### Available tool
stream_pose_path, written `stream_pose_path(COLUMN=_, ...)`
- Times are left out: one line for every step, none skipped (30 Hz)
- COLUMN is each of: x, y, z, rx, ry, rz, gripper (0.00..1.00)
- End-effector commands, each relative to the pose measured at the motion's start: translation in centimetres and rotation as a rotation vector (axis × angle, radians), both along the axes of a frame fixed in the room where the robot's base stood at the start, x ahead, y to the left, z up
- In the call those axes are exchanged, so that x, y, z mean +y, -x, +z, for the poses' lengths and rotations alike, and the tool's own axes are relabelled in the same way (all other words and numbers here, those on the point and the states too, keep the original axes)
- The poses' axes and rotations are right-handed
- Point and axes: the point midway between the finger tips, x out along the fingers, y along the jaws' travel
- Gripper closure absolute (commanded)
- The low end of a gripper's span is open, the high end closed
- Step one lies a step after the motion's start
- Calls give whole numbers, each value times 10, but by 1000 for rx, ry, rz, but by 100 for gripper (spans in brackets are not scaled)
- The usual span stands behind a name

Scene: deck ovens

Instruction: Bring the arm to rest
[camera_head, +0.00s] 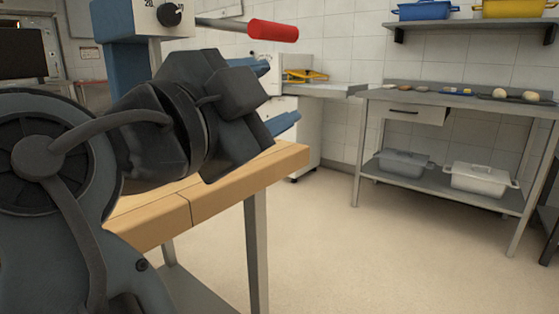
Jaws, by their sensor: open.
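My arm fills the left of the head view. It reaches over a wooden-topped table (262,167). My gripper (284,90) is at its end, with two blue fingers pointing right. The fingers are spread apart, with nothing seen between them. The dark wrist hides part of the fingers and part of the tabletop.
A blue and white machine (118,20) with a black dial stands close behind my arm. Its red-gripped lever (273,30) sticks out above my gripper. A steel table (450,96) with small items stands at the right. Open floor (360,245) lies between the tables.

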Motion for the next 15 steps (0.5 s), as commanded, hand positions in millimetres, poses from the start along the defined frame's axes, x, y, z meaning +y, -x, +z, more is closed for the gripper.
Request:
stream_pose_path(x=-4, y=-5, z=-16, rx=24, ry=46, rz=13, gripper=43)
stream_pose_path(x=-6, y=-8, z=-25, rx=36, ry=73, rz=25, gripper=43)
stream_pose_path(x=-9, y=-11, z=-38, rx=56, ry=115, rz=42, gripper=43)
stream_pose_path(x=-12, y=-14, z=-49, rx=72, ry=149, rz=56, gripper=43)
stream_pose_path(x=-15, y=-17, z=-61, rx=91, ry=184, rz=73, gripper=43)
stream_pose_path(x=-20, y=-20, z=-79, rx=116, ry=235, rz=96, gripper=43)
stream_pose_path(x=-24, y=-22, z=-92, rx=137, ry=272, rz=114, gripper=43)
stream_pose_path(x=-28, y=-23, z=-106, rx=155, ry=309, rz=133, gripper=43)
stream_pose_path(x=-34, y=-24, z=-124, rx=182, ry=356, rz=159, gripper=43)
stream_pose_path(x=-38, y=-24, z=-137, rx=200, ry=389, rz=179, gripper=43)
stream_pose_path(x=-42, y=-23, z=-150, rx=217, ry=423, rz=198, gripper=43)
stream_pose_path(x=-48, y=-22, z=-167, rx=241, ry=464, rz=225, gripper=43)
stream_pose_path(x=-53, y=-20, z=-180, rx=258, ry=495, rz=244, gripper=43)
stream_pose_path(x=-58, y=-18, z=-192, rx=275, ry=523, rz=263, gripper=43)
stream_pose_path(x=-64, y=-14, z=-209, rx=296, ry=560, rz=290, gripper=43)
